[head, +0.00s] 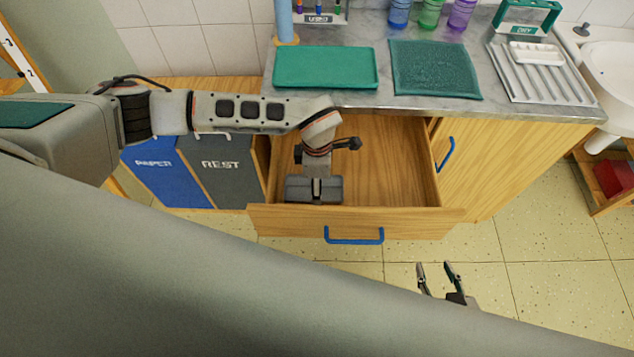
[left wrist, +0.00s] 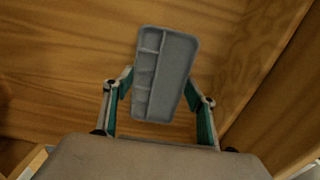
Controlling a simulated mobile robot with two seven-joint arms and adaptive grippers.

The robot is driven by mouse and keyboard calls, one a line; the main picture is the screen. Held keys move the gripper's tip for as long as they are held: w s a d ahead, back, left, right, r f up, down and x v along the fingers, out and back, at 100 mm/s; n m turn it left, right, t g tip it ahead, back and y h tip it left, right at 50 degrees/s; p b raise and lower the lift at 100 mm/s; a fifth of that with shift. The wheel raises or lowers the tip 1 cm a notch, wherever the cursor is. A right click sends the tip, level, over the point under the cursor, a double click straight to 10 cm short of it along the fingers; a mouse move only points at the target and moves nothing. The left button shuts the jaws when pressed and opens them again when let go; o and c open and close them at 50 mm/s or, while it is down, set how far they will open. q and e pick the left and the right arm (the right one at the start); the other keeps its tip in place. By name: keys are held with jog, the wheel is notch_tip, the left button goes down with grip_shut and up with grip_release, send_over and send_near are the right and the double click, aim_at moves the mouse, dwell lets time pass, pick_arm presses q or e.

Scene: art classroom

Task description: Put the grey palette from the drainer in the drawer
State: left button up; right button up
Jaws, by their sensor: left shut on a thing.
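The open wooden drawer (head: 390,165) juts out below the counter, with a blue handle on its front. My left gripper (head: 314,189) points down over the drawer, near its front panel; its fingers are hidden in the head view. In the left wrist view the left gripper (left wrist: 158,95) is shut on the grey palette (left wrist: 176,75), a tapered tray with several small wells and one long well. Wooden surfaces lie behind it. A white palette (head: 537,53) lies on the grey ribbed drainer (head: 545,82) at the right. My right gripper (head: 438,276) is open and empty above the floor.
A green tray (head: 326,68) and a dark green cloth (head: 434,70) lie on the counter. Several coloured cups (head: 431,14) stand behind them. Blue and grey bins (head: 167,172) are left of the drawer; a cupboard door with a blue handle (head: 445,154) is right.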

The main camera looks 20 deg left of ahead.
pick_arm(q)
jog(key=o, duration=1.1)
jog(key=shift+f, duration=0.1)
notch_tip(320, 180, up, 12)
